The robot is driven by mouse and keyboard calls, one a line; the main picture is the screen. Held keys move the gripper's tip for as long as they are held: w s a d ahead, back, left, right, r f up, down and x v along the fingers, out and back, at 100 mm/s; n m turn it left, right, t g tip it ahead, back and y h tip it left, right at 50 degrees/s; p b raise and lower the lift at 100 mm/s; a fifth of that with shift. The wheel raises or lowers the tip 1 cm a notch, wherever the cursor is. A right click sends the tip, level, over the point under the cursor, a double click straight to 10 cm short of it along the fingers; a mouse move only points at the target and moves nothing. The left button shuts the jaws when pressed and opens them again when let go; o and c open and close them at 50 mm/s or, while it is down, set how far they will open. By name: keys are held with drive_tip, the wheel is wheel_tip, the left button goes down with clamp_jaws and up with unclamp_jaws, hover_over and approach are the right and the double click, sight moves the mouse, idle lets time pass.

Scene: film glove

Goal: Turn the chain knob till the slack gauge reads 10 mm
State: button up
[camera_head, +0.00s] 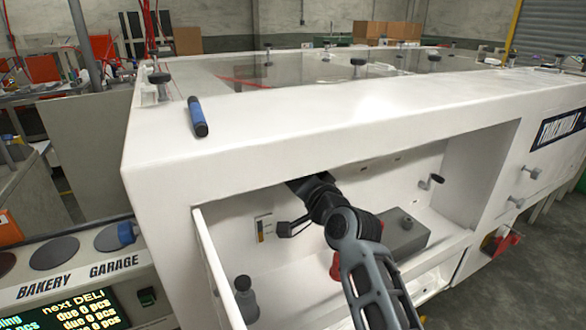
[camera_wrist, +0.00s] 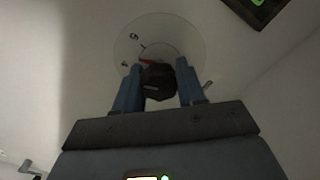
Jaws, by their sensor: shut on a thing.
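In the wrist view, a dark ribbed knob (camera_wrist: 158,84) stands in front of a pale round dial (camera_wrist: 190,38) with a few dark marks and a short red mark. My gripper (camera_wrist: 159,68) has its two blue fingers on either side of the knob and is shut on it. In the head view my arm reaches into the open bay, and the fingers and knob are hidden behind the bay's upper edge. A small pale plate with a yellow mark (camera_head: 265,229), possibly the slack gauge, is on the bay's back wall. Its reading is too small to tell.
The white machine's front lip (camera_head: 330,150) overhangs my arm. An open door panel (camera_head: 216,265) stands at the bay's left. A grey box (camera_head: 402,235), a dark bottle-like object (camera_head: 245,297) and a small crank (camera_head: 432,181) are in the bay. A blue cylinder (camera_head: 197,117) lies on top.

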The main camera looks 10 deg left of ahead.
drive_tip(key=shift+m, duration=0.3)
idle(0.4)
drive_tip(key=o, duration=1.1)
drive_tip(key=shift+c, duration=0.2)
drive_tip(key=v, duration=0.7)
drive_tip(key=shift+s+d, duration=0.25)
drive_tip(key=shift+s, duration=0.1)
